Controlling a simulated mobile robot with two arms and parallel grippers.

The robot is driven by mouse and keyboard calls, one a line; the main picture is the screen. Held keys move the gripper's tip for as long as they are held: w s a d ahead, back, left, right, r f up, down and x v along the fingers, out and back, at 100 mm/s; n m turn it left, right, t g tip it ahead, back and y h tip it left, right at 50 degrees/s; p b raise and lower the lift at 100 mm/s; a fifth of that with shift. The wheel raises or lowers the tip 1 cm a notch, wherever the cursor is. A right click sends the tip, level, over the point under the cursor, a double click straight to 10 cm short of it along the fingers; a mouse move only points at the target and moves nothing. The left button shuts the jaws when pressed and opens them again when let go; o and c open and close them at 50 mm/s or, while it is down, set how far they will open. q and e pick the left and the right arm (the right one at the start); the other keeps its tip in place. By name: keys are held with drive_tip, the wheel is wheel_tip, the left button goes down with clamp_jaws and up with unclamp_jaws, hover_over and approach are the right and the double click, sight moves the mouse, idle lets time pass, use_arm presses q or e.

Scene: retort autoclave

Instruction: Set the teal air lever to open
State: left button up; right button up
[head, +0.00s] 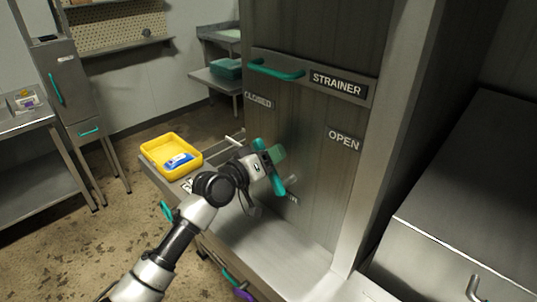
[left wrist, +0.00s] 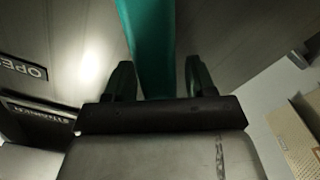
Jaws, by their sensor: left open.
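The teal lever (head: 275,181) is a bar on the grey upright panel, tilted from upper left to lower right. My left gripper (head: 270,160) is at the lever and covers its middle in the head view. In the left wrist view, the teal bar (left wrist: 148,45) runs between the two dark green fingers (left wrist: 158,80), which stand apart on either side; I see gaps beside it. The CLOSED label (head: 258,100) is above left of the lever and the OPEN label (head: 343,139) is to its right. A label below is partly hidden. My right gripper is out of view.
A teal bar handle (head: 276,70) with a STRAINER label (head: 339,84) is above on the panel. A yellow bin (head: 157,149) with a blue-and-white item stands left of my arm. A steel box (head: 470,215) is at right. A steel ledge (head: 290,245) lies below the panel.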

use_arm(q)
clamp_jaws()
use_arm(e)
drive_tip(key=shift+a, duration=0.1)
